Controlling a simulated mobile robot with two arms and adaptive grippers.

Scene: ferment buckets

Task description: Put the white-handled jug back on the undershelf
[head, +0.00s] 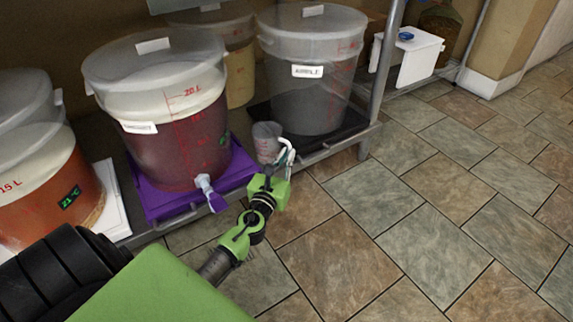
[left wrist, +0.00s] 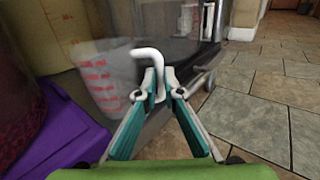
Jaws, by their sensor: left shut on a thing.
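The white-handled jug is a small clear measuring jug with red markings (head: 265,140). It is at the front edge of the undershelf (head: 335,146), between the purple-based bucket and the grey bucket. In the left wrist view the clear jug (left wrist: 100,75) is at the left, and its white handle (left wrist: 150,56) rises between my fingertips. My left gripper (head: 287,160) is shut on the handle; its teal fingers also show in the left wrist view (left wrist: 157,95). I cannot tell whether the jug's base touches the shelf. My right gripper is not in view.
A red-filled bucket (head: 175,150) with a tap (head: 207,190) stands on a purple base (head: 160,203) left of the jug. A grey bucket (head: 305,95) stands on a black tray behind it. A metal post (head: 383,70) rises at the right. The tiled floor (head: 430,200) is clear.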

